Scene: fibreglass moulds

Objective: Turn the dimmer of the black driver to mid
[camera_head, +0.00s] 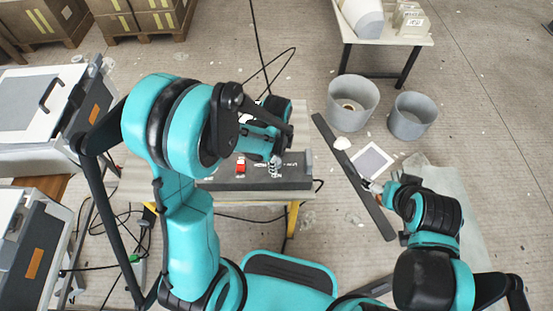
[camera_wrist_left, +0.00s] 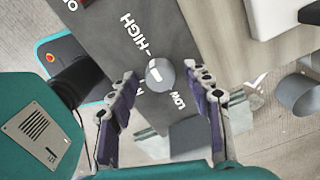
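The black driver (camera_head: 220,182) is a dark box on the bench, with a red switch (camera_head: 240,167) and white lettering. In the left wrist view its dark face (camera_wrist_left: 180,40) carries HIGH and LOW markings around a round grey dimmer knob (camera_wrist_left: 162,72). A short white mark shows on the knob; its exact setting is hard to tell. My left gripper (camera_wrist_left: 161,76) is open, its fingertips either side of the knob with gaps visible. In the head view the left arm hides part of the driver. My right gripper (camera_head: 368,186) is away to the right; its fingers are too small to read.
A long dark bar (camera_head: 350,175) lies right of the bench, with a pale square sheet (camera_head: 372,161) beside it. Two grey buckets (camera_head: 351,103) (camera_head: 411,116) stand on the floor beyond. Black cables cross the bench and floor. Grey-white machines (camera_head: 40,105) stand at the left.

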